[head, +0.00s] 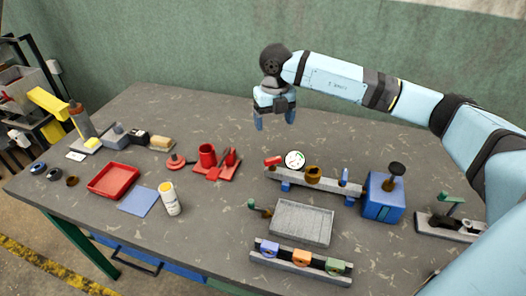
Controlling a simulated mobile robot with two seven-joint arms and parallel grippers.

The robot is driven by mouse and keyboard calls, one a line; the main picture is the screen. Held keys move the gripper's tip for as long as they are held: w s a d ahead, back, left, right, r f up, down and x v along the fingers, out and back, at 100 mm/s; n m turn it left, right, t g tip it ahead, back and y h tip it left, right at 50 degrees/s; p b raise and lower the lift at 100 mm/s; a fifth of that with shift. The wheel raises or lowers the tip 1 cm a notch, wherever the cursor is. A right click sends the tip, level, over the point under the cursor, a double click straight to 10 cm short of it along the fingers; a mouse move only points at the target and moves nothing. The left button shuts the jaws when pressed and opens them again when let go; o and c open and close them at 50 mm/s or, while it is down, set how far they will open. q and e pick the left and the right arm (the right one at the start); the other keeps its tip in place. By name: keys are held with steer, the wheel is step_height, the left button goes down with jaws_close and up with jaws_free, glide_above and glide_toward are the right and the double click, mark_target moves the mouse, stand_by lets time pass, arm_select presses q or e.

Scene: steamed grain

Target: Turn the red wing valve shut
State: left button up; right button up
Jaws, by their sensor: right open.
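The red wing valve (272,161) appears as a small red handle at the left end of a grey manifold bar (325,187) near the middle of the bench. A round white gauge (295,160) stands right beside it. A blue handle (345,177) shows toward the bar's right end. My right gripper (274,122) is open and empty, pointing down above the bench behind the valve, apart from it. The valve's exact turn angle is too small to tell. My left gripper is not in view.
A brass fitting (313,174) sits on the bar. A blue box with a black knob (384,198) stands to its right. A grey tray (301,223) lies in front. Red holders (216,164) and a red disc-shaped part (176,162) stand to the left. The back of the bench is clear.

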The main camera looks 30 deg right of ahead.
mark_target(273, 158)
step_height(273, 158, down, 14)
steer(key=shift+s+a+r+p, duration=0.15)
steer(key=shift+r+p, duration=0.1)
steer(key=shift+p, duration=0.55)
steer(key=c, duration=0.9)
